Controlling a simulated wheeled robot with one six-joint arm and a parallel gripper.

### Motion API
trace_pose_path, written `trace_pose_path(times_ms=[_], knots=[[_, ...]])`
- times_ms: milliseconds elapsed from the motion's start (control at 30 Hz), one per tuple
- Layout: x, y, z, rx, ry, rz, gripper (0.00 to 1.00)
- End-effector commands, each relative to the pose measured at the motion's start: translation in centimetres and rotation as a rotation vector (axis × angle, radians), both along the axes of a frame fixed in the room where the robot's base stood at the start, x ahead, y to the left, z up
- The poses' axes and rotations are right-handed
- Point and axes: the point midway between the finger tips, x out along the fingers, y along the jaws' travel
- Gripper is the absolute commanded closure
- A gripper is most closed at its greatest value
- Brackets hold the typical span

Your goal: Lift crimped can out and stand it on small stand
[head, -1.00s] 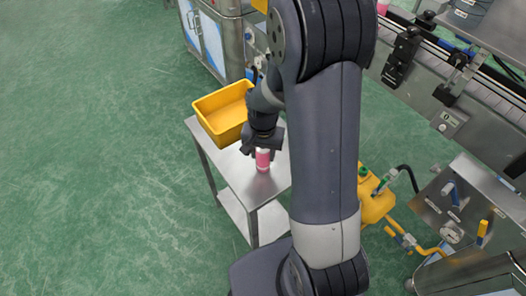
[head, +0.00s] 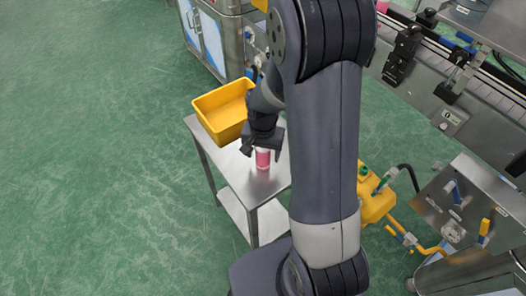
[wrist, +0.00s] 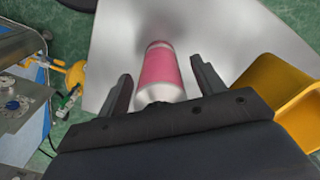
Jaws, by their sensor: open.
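A pink can (head: 263,160) with a white band stands upright on the small steel stand (head: 238,178) in the head view. My gripper (head: 260,146) is just above and behind it, and partly hides its top. In the wrist view the pink can (wrist: 160,72) lies between my two spread fingers (wrist: 163,84). A gap shows on each side of the can, so the gripper is open around it and not gripping it.
A yellow bin (head: 224,110) stands on the far end of the stand, left of my gripper. The machine with yellow fittings (head: 455,215) is at the right. A conveyor (head: 470,65) runs along the upper right. Green floor is free at the left.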

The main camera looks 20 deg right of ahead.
Motion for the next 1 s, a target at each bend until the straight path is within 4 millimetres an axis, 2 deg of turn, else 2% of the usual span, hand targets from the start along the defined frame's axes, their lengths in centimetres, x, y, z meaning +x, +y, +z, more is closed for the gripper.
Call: trace_pose_path(times_ms=[233,367,800,1000], knots=[[0.0,0.0,0.0,0.0,0.001,0.0,0.35],[0.0,0.0,1.0,0.0,-0.001,0.0,0.35],[0.0,0.0,8.9,0.0,-0.004,0.0,0.35],[0.0,0.0,10.6,0.0,-0.001,0.0,0.35]])
